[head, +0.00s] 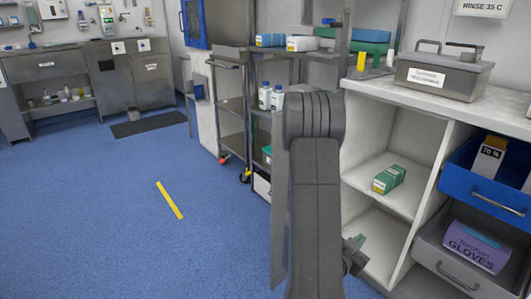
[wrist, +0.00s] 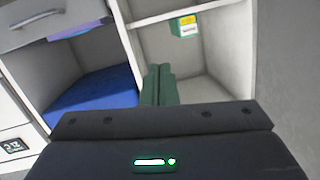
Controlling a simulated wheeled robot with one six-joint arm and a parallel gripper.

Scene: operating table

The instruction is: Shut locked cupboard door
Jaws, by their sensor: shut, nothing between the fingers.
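An open-fronted white cupboard (head: 385,130) stands right of centre in the head view, its inside exposed. A tall grey panel (head: 279,215), seen nearly edge-on left of my arm, looks like its swung-out door; my arm hides part of it. A plain grey surface (wrist: 288,70) fills the right of the wrist view; I cannot tell if it is the same panel. My gripper (head: 358,244) is low in front of the cupboard, partly behind my arm. Its green fingers (wrist: 158,84) are together and empty in the wrist view. No contact with the door is visible. No lock is visible.
A green box (head: 389,179) lies on the cupboard shelf. A blue drawer (head: 482,193) and a grey drawer (head: 455,268) with a purple glove box stick out at right. A metal container (head: 440,77) stands on top. Blue floor (head: 120,220) is clear at left.

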